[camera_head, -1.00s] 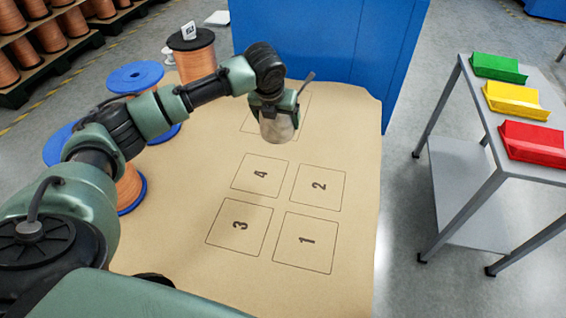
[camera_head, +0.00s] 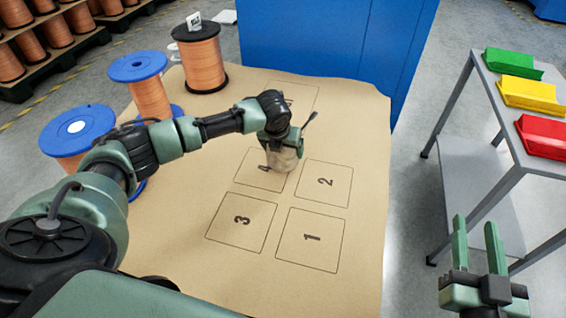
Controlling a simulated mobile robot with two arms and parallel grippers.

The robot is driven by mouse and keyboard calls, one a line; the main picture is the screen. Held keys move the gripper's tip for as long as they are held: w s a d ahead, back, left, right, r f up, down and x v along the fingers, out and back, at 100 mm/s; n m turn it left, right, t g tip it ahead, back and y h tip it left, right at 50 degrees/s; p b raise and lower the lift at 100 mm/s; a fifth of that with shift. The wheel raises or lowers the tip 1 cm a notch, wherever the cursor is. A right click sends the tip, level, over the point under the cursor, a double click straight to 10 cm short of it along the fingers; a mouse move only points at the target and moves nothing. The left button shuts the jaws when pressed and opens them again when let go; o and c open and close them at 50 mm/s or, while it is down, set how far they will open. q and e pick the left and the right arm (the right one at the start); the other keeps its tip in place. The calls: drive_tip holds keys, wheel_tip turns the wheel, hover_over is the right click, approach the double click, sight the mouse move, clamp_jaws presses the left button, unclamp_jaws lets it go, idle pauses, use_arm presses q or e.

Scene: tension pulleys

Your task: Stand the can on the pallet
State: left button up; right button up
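A pale grey-beige can (camera_head: 285,161) is in my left gripper (camera_head: 284,150), which is shut on its upper part. The can looks about upright at the far right part of the square marked 4. I cannot tell whether its bottom touches the surface. The pallet (camera_head: 346,112) shows as a broad brown sheet with numbered outlined squares. Squares 1, 2 and 3 are bare, and the can and gripper partly cover square 4. My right gripper (camera_head: 476,228) is open and empty, at the lower right over the floor beside the pallet.
Copper spools with blue flanges (camera_head: 77,130) and one with a black flange (camera_head: 202,58) stand along the pallet's left and back. A blue cabinet (camera_head: 320,40) is behind. A grey table (camera_head: 495,90) with green, yellow and red bins (camera_head: 543,137) stands right.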

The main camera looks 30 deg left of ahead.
use_arm(q)
drive_tip(key=shift+f, duration=0.85)
wheel_tip(320, 180, down, 3)
drive_tip(key=shift+r+b, duration=0.1)
drive_tip(key=shift+b, duration=0.7)
use_arm(e)
wheel_tip(320, 180, up, 8)
drive_tip(key=s+t+y, duration=0.1)
drive_tip(key=s+t, duration=0.1)
drive_tip(key=t, duration=0.2)
drive_tip(key=shift+a+t+y, duration=0.3)
drive_tip(key=shift+t+y, duration=0.1)
use_arm(q)
drive_tip(key=o, duration=1.3)
drive_tip(key=shift+f, duration=0.2)
drive_tip(key=shift+c, duration=0.2)
use_arm(e)
drive_tip(key=shift+f, duration=0.15)
use_arm(q)
drive_tip(key=shift+r, duration=0.1)
